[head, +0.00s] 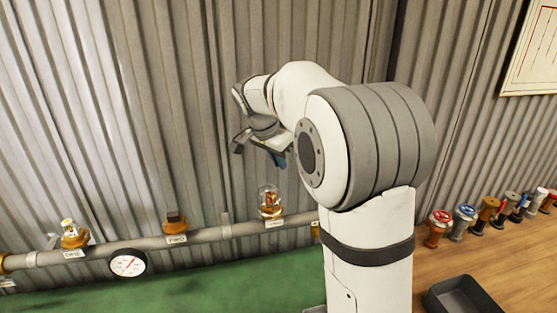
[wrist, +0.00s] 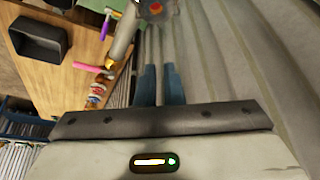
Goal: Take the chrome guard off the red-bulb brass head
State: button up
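A brass head with a clear, shiny chrome guard (head: 270,200) around it stands upright on the grey pipe (head: 200,237), at the right of the pipe in the head view. In the wrist view the guard (wrist: 157,10) is a grey ring at the top edge, partly cut off, with a red spot, the bulb (wrist: 156,6), in its middle. My gripper (wrist: 159,72) has two blue fingers with a narrow gap between them and nothing held. It is apart from the guard.
Two other heads stand on the pipe: the left one (head: 73,235) with a pale bulb, and the middle one (head: 175,222). A round gauge (head: 128,263) hangs below the pipe. The wooden bench holds a dark tray (head: 462,297) and a row of several coloured fittings (head: 488,211). A corrugated wall stands behind.

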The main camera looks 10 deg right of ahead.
jog(key=o, duration=0.3)
